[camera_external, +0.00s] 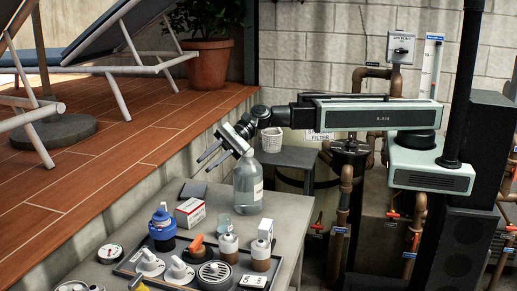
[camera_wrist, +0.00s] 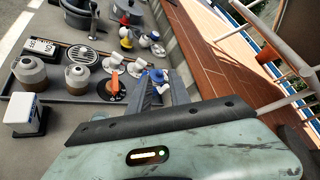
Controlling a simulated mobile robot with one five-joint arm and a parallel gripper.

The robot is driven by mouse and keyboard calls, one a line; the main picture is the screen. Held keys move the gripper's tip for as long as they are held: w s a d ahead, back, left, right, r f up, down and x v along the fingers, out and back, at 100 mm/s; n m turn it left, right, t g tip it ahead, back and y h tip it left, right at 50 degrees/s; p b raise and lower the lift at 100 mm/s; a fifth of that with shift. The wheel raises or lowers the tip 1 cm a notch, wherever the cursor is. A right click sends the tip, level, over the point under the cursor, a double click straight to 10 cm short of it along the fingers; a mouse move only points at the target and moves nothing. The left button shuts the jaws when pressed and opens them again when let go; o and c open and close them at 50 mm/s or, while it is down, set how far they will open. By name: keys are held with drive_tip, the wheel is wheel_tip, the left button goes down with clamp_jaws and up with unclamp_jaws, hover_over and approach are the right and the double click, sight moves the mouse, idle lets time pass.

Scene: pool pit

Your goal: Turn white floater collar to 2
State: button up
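My gripper (camera_external: 206,160) is above the far left part of the workbench, left of a clear bottle. Its two fingers are apart with nothing between them; they also show in the wrist view (camera_wrist: 163,90). Two small white pieces with raised grips stand on the bench tray, a left one (camera_external: 149,261) and a right one (camera_external: 180,269). They also show in the wrist view (camera_wrist: 117,59) (camera_wrist: 136,68). I cannot tell which thing is the white floater, and no collar numbers are readable.
An orange-handled knob (camera_external: 197,246), round grate (camera_external: 214,273) and two brown-and-white jars (camera_external: 229,248) (camera_external: 261,255) crowd the tray. A red-and-white box (camera_external: 190,212) and clear bottle (camera_external: 248,184) stand behind. The raised wooden deck (camera_external: 110,150) borders the bench's left side.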

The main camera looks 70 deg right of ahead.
drive_tip(key=w+a+f+m+t+h+b, duration=0.1)
drive_tip(key=a+f+m+t+h+b, duration=0.2)
drive_tip(key=f+m+t+b, duration=0.45)
drive_tip(key=w+a+f+m+t+h+b, duration=0.2)
drive_tip(key=a+f+m+t+h+b, duration=0.15)
drive_tip(key=m+b, duration=0.65)
drive_tip(key=x, duration=0.7)
drive_tip(key=shift+f, duration=0.45)
drive_tip(key=shift+d+m, duration=0.1)
drive_tip(key=shift+m, duration=0.15)
clamp_jaws()
